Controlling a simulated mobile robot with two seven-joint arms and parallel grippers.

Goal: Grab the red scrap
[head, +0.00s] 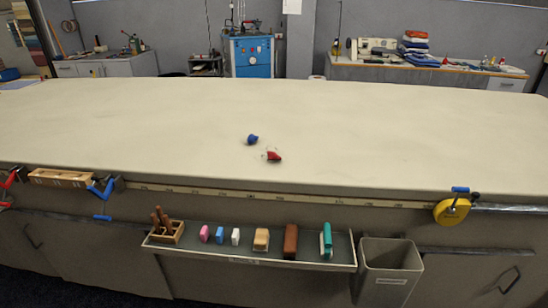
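A small red scrap (274,156) lies on the long cream table (400,130), near the middle and toward the front edge. A thin pale loop shows beside it; I cannot tell what it is. A small blue piece (252,139) lies a little behind the red scrap and to its left, apart from it. Neither of my grippers is in the head view.
A tray (205,254) with several small items hangs on the table's front. A grey bin (390,258) stands right of it. Blue clamps (103,190) and a yellow tape measure (452,211) sit along the front edge. The tabletop is otherwise clear.

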